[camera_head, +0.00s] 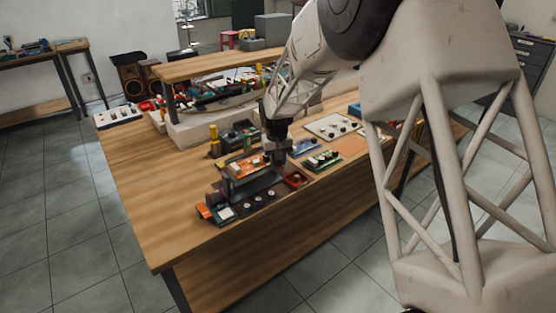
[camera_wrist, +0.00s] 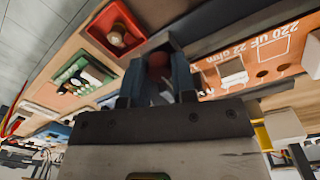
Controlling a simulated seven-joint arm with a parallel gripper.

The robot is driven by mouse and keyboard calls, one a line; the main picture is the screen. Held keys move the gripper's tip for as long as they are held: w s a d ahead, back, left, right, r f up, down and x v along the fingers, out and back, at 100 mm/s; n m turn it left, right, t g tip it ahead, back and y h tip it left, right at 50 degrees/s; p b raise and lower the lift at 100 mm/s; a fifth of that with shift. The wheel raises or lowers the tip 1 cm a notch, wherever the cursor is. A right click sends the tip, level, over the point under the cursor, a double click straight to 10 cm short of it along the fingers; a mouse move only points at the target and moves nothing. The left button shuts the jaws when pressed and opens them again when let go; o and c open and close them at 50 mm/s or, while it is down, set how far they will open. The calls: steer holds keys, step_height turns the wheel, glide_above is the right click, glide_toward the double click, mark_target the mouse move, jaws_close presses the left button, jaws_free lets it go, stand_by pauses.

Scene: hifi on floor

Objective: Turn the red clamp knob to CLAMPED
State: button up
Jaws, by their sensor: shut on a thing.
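The red clamp knob (camera_wrist: 158,60) shows as a dark red round shape between my fingers in the wrist view. My gripper (camera_wrist: 158,78) is shut on it, with one finger on each side. In the head view my gripper (camera_head: 278,158) points down at the dark fixture (camera_head: 248,190) on the workbench, and the knob is hidden behind it. An orange board (camera_wrist: 250,55) printed "220 uF 22 ohm" sits right beside the knob in the wrist view. I cannot read any CLAMPED mark or the knob's angle.
A red tray (camera_head: 296,180) stands just right of the gripper; it also shows in the wrist view (camera_wrist: 112,30). A green board (camera_head: 322,160) lies further right. An orange-ended device (camera_head: 215,212) sits at the front. The bench's left part (camera_head: 150,200) is clear.

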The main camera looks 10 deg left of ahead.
steer(key=shift+m, duration=1)
steer(key=o, duration=0.9)
steer(key=shift+r, duration=0.2)
steer(key=shift+a+r, duration=0.15)
steer(key=shift+r, duration=3.6)
